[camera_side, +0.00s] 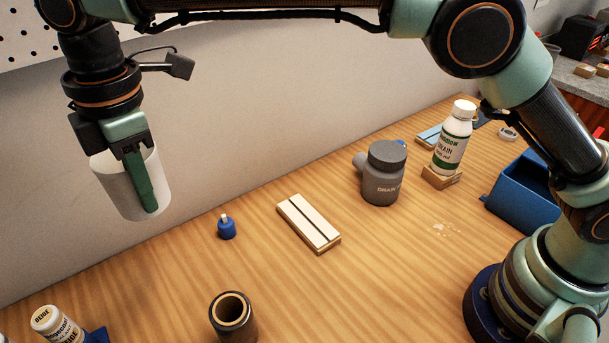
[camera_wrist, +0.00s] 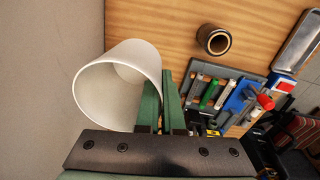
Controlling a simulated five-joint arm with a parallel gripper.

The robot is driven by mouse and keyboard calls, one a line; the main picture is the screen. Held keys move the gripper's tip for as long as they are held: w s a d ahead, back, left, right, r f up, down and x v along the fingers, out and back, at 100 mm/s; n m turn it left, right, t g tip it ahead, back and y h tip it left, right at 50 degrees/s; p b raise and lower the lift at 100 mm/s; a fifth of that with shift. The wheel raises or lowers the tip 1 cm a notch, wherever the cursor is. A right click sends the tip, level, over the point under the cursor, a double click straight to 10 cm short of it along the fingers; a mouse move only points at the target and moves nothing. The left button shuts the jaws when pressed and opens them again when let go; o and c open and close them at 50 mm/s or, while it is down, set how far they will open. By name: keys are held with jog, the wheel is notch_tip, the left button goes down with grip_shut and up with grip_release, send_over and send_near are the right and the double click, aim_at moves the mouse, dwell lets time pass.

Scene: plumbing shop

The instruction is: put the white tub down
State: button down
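The white tub (camera_side: 118,188) is an open cylinder, hanging at the left in the side view, clear above the wooden table. My gripper (camera_side: 149,205) is shut on its wall, with one green finger outside the tub and the other largely hidden. In the wrist view my gripper (camera_wrist: 161,82) has one finger inside the mouth of the white tub (camera_wrist: 106,97) and one outside, pinching the rim. The tub's mouth faces my wrist and looks empty. Its underside is hidden.
The table (camera_side: 180,280) is bare below and right of the tub. A grey wall (camera_side: 250,120) runs behind. A tool tray (camera_wrist: 228,72) lies beyond.

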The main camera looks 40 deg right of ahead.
jog(key=s+d+n, duration=0.1)
jog(key=s+d, duration=0.7)
jog(key=s, duration=0.2)
jog(key=s+d, duration=0.8)
jog(key=s, duration=0.3)
notch_tip(320, 180, down, 21)
jog(key=shift+r, duration=0.2)
jog(key=shift+f, duration=0.15)
jog(key=c, duration=1.1)
grip_release()
jog(key=shift+o, duration=0.2)
